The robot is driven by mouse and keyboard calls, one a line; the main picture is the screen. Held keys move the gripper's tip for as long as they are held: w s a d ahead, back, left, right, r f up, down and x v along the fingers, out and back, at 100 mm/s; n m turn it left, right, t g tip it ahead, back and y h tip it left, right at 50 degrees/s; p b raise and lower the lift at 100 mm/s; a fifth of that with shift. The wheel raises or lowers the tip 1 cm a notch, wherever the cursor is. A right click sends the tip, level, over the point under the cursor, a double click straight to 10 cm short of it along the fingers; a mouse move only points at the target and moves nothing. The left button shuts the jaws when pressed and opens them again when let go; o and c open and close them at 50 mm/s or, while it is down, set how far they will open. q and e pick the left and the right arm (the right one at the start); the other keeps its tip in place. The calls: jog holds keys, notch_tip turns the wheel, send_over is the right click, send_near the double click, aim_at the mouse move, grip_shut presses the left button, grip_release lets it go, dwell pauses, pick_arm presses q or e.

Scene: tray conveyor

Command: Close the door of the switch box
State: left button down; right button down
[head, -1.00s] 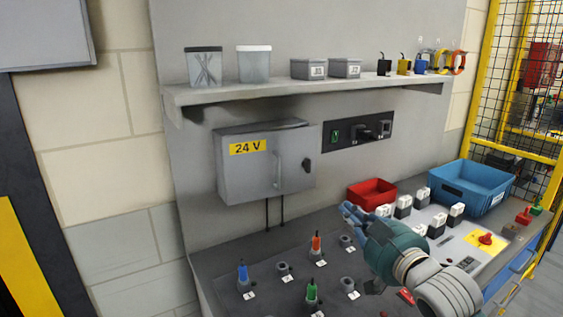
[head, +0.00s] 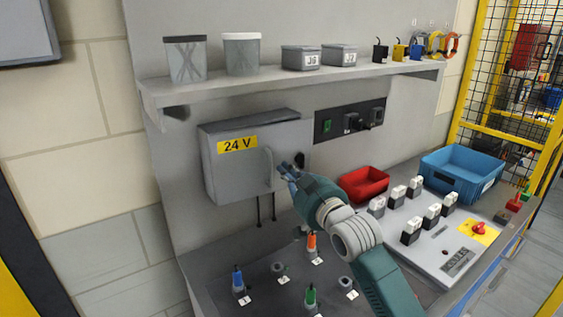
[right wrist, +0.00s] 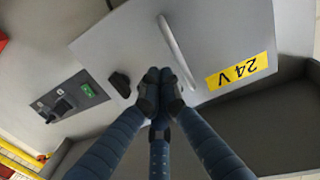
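The grey switch box with its yellow 24 V label stands on the wall panel; its door (head: 235,180) faces me and looks closed or nearly so. I cannot tell whether a narrow gap is left. The door also shows in the right wrist view (right wrist: 125,45), with the bar handle (right wrist: 178,50) and black knob (right wrist: 120,84). In the head view the handle (head: 268,168) is just left of my right gripper (head: 285,168). The right gripper's fingertips are together and empty, in front of the door between handle and knob; contact is unclear. My left gripper is out of view.
A shelf (head: 290,82) with jars and small boxes runs above the switch box. A black switch panel (head: 350,120) is to its right. Red (head: 363,184) and blue (head: 460,172) bins and several plugs stand on the bench below.

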aim_at(278, 160)
jog(key=shift+x, duration=1)
jog(key=shift+w+a+p, duration=0.2)
jog(key=shift+w+p, duration=0.15)
jog(key=shift+w, duration=0.15)
jog(key=shift+s, duration=0.1)
jog(key=shift+x, duration=1.35)
jog(key=shift+d+r, duration=0.15)
jog(key=shift+d, duration=0.05)
